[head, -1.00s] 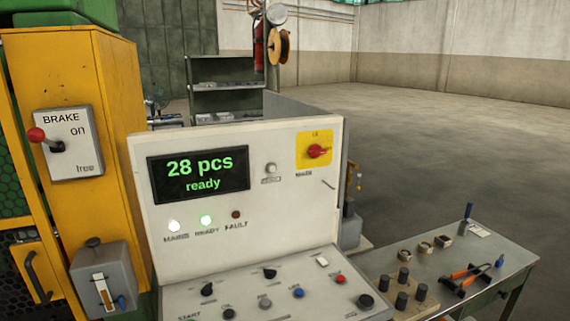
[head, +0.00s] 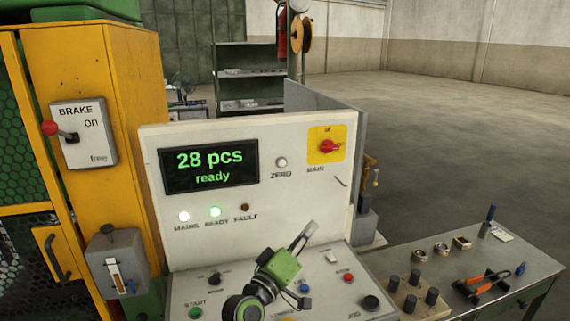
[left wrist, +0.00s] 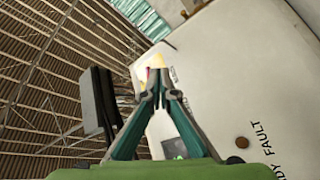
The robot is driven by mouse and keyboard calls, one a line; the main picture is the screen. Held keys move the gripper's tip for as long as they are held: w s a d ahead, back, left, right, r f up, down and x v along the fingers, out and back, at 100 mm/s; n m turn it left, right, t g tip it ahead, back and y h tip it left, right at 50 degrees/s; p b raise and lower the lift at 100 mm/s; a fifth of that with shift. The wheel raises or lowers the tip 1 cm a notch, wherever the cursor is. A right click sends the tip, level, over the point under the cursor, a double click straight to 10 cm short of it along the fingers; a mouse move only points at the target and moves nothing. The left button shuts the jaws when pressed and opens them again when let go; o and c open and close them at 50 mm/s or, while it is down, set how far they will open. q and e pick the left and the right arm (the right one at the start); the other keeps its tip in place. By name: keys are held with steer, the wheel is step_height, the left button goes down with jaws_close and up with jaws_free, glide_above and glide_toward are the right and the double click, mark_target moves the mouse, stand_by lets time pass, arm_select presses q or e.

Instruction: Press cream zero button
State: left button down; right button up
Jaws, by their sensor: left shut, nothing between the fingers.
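The cream ZERO button (head: 281,162) is a small round knob on the upright face of the white control panel (head: 230,135), between the display (head: 210,165) and the red main switch (head: 329,147). My left gripper (head: 306,236) is in front of the panel, below and slightly right of the button, apart from it in the picture. Its fingers point up and right. In the left wrist view the fingers (left wrist: 161,88) meet at their tips with nothing held, and I cannot make out the button there. My right gripper is not in view.
The FAULT lamp (head: 245,207) and other lamps sit below the display. The sloped desk has several knobs and buttons, including a green START button (head: 195,313). A yellow cabinet with a brake lever (head: 50,128) stands left. A side table (head: 480,262) with tools stands right.

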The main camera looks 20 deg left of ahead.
mark_target(282, 163)
arm_select(q)
steer(key=w+a+r+n+t+y, duration=0.3)
steer(key=w+a+r+n, duration=0.1)
steer(key=r, duration=0.5)
steer(key=shift+w+a+r+n+t, duration=0.15)
steer(key=shift+a+r+n+t, duration=0.2)
steer(key=shift+a+n, duration=0.35)
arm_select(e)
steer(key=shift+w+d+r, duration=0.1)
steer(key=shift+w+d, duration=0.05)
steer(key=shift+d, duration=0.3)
arm_select(q)
steer(key=shift+d, duration=0.1)
